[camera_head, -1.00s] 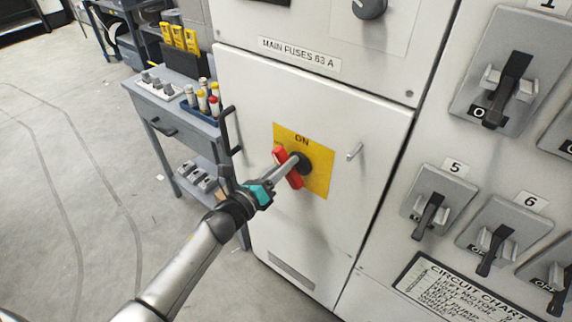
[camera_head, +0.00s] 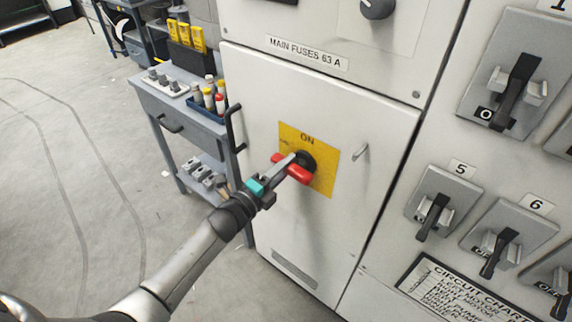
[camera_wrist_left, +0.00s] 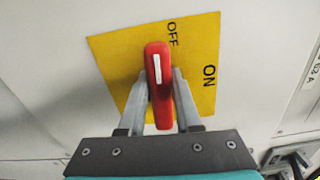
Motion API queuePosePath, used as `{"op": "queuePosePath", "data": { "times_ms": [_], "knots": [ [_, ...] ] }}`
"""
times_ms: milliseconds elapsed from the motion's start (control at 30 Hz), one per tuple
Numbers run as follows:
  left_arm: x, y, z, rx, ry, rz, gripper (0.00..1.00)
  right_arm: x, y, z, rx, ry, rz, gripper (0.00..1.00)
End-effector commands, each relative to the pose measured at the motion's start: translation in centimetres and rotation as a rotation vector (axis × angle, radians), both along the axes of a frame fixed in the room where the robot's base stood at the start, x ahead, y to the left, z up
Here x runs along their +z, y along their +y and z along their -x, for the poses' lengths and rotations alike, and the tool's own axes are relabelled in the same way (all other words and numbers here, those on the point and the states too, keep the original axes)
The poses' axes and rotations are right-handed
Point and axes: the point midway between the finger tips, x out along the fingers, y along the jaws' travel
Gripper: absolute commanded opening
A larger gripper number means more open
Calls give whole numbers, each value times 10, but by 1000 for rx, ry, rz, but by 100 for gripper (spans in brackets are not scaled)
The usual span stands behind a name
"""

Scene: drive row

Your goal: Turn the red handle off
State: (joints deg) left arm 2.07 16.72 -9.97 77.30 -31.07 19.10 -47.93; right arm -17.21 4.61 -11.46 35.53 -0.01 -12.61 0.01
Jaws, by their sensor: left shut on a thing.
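The red handle (camera_head: 298,174) is mounted on a yellow plate (camera_head: 322,180) on the white cabinet door. The plate has ON at its top in the head view. In the left wrist view the red handle (camera_wrist_left: 158,90) has a white stripe, and its far end lies just beside the word OFF, with ON away to the right. My left gripper (camera_head: 288,166) is shut on the handle, one finger on each side of it. The fingers hide part of the handle and its black hub in the head view. My right gripper is not in view.
A grey side table (camera_head: 165,104) with bottles in a blue tray stands left of the cabinet. A black door handle (camera_head: 235,130) sticks out at the door's left edge. Grey switches (camera_head: 432,215) fill the panel on the right. The floor at left is clear.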

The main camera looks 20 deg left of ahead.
Motion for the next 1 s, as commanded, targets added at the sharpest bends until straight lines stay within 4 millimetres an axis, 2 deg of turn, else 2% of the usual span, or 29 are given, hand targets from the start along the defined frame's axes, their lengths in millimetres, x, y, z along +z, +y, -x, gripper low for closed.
{"op": "queuePosePath", "data": {
  "times_ms": [300, 767, 800, 1000],
  "knots": [
    [-2, 0, 0, 0, 31, 81, 0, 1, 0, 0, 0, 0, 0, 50],
    [-3, 0, 0, 0, 36, 97, 0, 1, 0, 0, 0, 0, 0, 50],
    [-3, 0, 0, 0, 36, 96, 36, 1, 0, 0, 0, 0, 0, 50],
    [-3, 0, 0, 0, 35, 94, 58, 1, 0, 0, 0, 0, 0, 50]
  ]
}}
